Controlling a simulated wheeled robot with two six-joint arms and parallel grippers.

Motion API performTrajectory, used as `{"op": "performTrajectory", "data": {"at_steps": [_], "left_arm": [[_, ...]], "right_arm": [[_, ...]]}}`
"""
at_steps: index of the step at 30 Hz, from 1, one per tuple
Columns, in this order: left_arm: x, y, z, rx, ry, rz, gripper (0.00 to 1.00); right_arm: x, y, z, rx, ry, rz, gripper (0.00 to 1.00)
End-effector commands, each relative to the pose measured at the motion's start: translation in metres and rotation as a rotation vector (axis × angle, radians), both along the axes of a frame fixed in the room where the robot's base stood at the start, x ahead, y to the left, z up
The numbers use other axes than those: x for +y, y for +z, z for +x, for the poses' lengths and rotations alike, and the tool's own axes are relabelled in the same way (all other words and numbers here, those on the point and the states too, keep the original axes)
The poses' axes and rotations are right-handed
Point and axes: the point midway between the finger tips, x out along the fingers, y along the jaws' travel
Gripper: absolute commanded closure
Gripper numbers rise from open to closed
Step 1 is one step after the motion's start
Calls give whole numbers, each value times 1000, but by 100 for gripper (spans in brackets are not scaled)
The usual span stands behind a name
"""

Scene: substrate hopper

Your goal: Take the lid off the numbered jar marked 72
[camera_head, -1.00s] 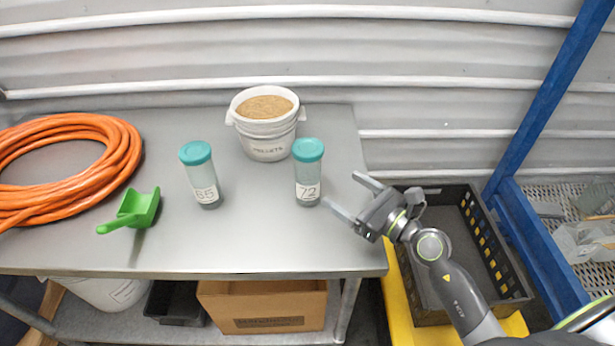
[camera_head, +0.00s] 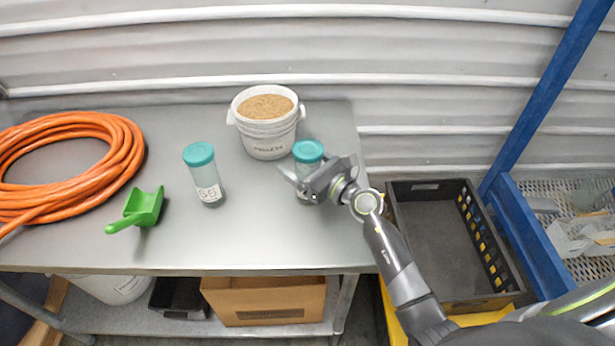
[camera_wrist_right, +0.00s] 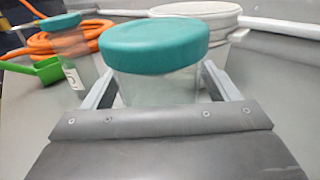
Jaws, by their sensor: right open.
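The jar marked 72 (camera_head: 304,172) stands upright on the table with its teal lid (camera_head: 308,150) on. My right gripper (camera_head: 302,182) is at this jar, and its label is now hidden behind the gripper. In the right wrist view the open fingers (camera_wrist_right: 160,90) lie on either side of the clear jar body, below the teal lid (camera_wrist_right: 154,42). I cannot tell whether they touch the jar. A second jar marked 65 (camera_head: 209,187), also teal-lidded, stands to the left. My left gripper is not in view.
A white pellet bucket (camera_head: 267,138) stands just behind jar 72. A green scoop (camera_head: 142,207) and a coiled orange hose (camera_head: 120,155) lie at the left of the metal table (camera_head: 250,240). A black crate (camera_head: 440,240) is right of the table, beside a blue frame (camera_head: 530,110).

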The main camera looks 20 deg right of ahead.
Motion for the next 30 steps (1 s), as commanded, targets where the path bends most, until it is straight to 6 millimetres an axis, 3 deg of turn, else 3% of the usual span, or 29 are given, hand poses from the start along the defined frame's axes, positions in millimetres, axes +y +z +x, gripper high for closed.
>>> {"op": "performTrajectory", "data": {"at_steps": [6, 20, 26, 30], "left_arm": [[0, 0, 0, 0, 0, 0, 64], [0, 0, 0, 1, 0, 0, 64], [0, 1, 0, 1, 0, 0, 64], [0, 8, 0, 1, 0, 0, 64]], "right_arm": [[0, -1, 1, 0, -1, 0, 19], [0, 0, 0, -1, -1, 0, 77], [0, 3, 0, -2, -1, 0, 77], [0, 21, 1, -5, 0, 1, 77]]}}
